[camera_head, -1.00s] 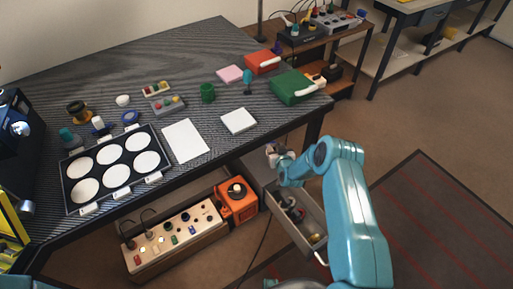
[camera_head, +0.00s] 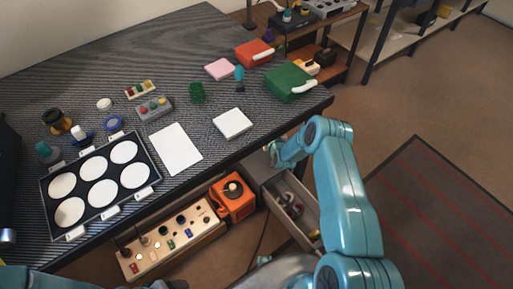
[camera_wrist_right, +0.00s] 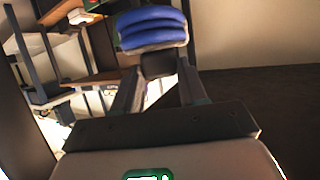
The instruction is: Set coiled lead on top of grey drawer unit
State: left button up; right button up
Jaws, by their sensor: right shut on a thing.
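The coiled lead (camera_wrist_right: 152,28) is a thick blue bundle in the right wrist view. My right gripper (camera_wrist_right: 157,72) is shut on it, with the coil at the fingertips. In the head view, my teal right arm reaches to the desk's front edge, and the gripper and coil are hidden there. The grey drawer unit (camera_head: 262,171) stands below the desk, beside the arm's end. Its drawer (camera_head: 308,221) is pulled out, with small items inside. Most of the unit's top is hidden by the desk and my arm. My left gripper is not in view.
The dark desk (camera_head: 60,95) overhangs the unit. On it are a black tray (camera_head: 152,178) with white discs, a white box (camera_head: 232,123) and a green box (camera_head: 289,84). An orange device (camera_head: 233,198) and a control panel (camera_head: 172,238) stand left of the unit.

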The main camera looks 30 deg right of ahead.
notch_tip(320, 180, down, 19)
jog(key=b, duration=0.6)
jog(key=shift+s+f+b, duration=0.1)
jog(key=shift+f+b, duration=0.05)
jog(key=shift+b, duration=0.2)
